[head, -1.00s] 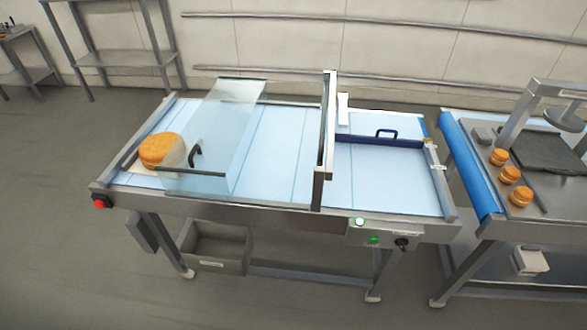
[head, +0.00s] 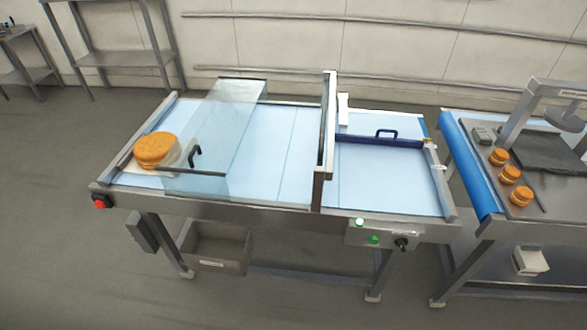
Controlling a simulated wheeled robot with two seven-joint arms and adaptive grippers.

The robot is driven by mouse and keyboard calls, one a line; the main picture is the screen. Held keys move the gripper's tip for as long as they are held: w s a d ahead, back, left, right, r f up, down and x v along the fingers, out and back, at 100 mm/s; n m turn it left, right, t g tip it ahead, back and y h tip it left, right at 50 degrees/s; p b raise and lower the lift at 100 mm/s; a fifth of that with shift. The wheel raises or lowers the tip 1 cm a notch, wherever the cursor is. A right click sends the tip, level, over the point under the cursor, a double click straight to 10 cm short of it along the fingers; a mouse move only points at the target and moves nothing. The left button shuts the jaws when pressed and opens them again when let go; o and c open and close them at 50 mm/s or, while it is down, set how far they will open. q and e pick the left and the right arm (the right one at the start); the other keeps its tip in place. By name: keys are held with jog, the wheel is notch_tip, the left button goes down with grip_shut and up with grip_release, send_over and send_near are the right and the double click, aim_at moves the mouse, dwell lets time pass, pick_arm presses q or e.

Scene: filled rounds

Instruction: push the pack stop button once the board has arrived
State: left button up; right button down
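A round golden filled cake (head: 156,149) sits on a white board (head: 146,168) at the left end of the blue conveyor belt (head: 262,150). Its right edge is close to or just behind the clear cover. The board is partly hidden by the cake and cover. A red button (head: 99,201) is on the front left corner of the conveyor frame; I cannot read any label on it. A control box (head: 372,236) at the front right carries a lit white lamp (head: 360,222), a green button (head: 374,239) and a black knob (head: 402,244). Neither gripper is in view.
A clear cover (head: 215,130) with a black handle spans the belt. A metal frame (head: 327,140) and a dark blue bar (head: 378,141) stand farther right. A second table (head: 520,209) on the right holds small filled rounds (head: 515,173). The floor in front is clear.

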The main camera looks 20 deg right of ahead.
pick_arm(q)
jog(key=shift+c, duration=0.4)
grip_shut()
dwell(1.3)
